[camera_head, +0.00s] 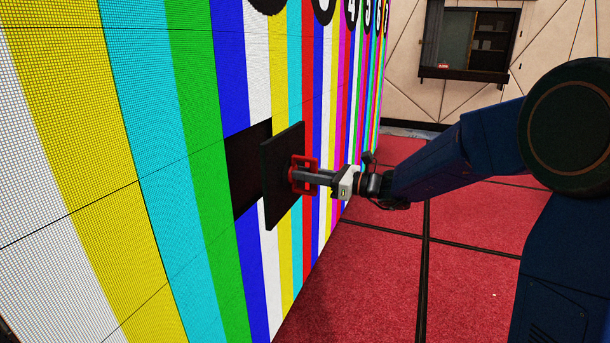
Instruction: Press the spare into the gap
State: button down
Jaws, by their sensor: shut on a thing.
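The spare is a flat black square panel (280,185) with a red handle (304,174) on its back. My gripper (312,176) is shut on the red handle and holds the spare upright. The gap is a dark square opening (246,168) in the striped video wall (150,120). The spare stands in front of the wall, to the right of the gap in the picture, and hides the gap's right part. It looks apart from the wall, but the exact distance cannot be told. The spare's front face is turned away from view.
The video wall with coloured vertical stripes fills the left side and runs away to the back. Red carpet with dark seams (460,260) lies clear to the right. A dark-framed window (470,42) is in the pale far wall.

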aim_at(285, 170)
jog(key=shift+a, duration=0.15)
jog(key=shift+x, duration=4.9)
dwell(3.0)
